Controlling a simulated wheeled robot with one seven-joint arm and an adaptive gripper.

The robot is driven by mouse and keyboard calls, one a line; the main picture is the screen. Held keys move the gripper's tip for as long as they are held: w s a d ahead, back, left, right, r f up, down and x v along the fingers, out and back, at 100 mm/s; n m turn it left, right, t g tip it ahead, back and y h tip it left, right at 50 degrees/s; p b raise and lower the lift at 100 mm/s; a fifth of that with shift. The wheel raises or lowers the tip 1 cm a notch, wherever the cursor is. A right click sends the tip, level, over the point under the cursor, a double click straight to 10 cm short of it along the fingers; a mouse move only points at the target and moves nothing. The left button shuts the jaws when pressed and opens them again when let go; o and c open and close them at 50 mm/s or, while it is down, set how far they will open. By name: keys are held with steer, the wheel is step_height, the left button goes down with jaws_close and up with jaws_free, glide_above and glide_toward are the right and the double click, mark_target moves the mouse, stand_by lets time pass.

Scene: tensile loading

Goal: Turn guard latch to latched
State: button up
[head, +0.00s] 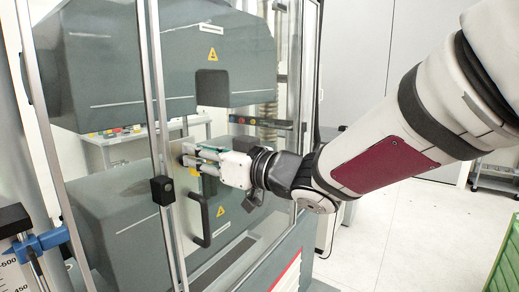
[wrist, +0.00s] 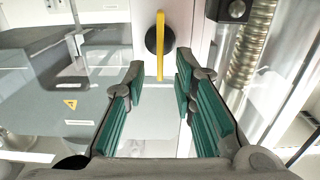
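The guard latch shows in the wrist view as an upright yellow bar (wrist: 160,40) on a round black base, mounted on a pale frame strip. My gripper (wrist: 160,75) is open and empty, with green pads on its fingers. The bar appears between the two fingertips in that view, and I see no finger touching it. In the head view my gripper (head: 192,156) is at the clear guard door, above a black door handle (head: 202,220).
The grey testing machine (head: 215,55) with warning labels stands behind the clear guard. A black block (head: 162,190) sits on the metal door post, left of and below my gripper. A ribbed column (wrist: 250,45) shows at right in the wrist view. Open floor (head: 375,225) lies at right.

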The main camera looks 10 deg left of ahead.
steer(key=shift+w+a, duration=0.2)
steer(key=shift+a, duration=0.3)
jaws_close()
